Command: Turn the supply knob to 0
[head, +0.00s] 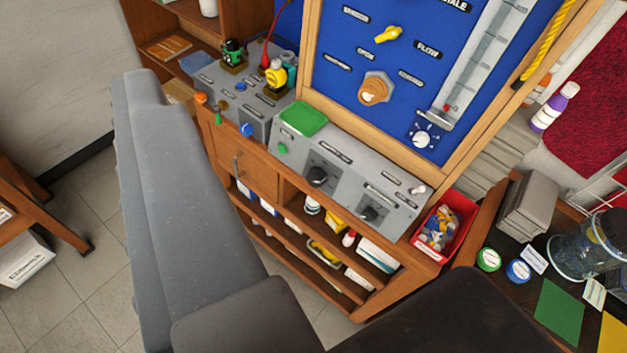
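The knobs are on a test bench, and most labels are too small to read, so I cannot tell which one is the supply knob. Two black knobs, one on the left (318,176) and one on the right (369,213), sit on the sloped grey front panel (345,155). A white knob (421,139) with dial marks is low on the blue board (340,75). A yellow handle (388,34) and a tan hexagonal fitting (374,90) are higher on that board. My gripper is not in view; only my grey arm shows, at left and bottom.
A green pad (304,118) lies on the grey panel. A red bin (443,228) of small parts stands at its right end. A second grey panel (247,90) with fittings is at left. Open shelves (300,240) hold bottles and boxes below. Tiled floor (90,270) is clear at left.

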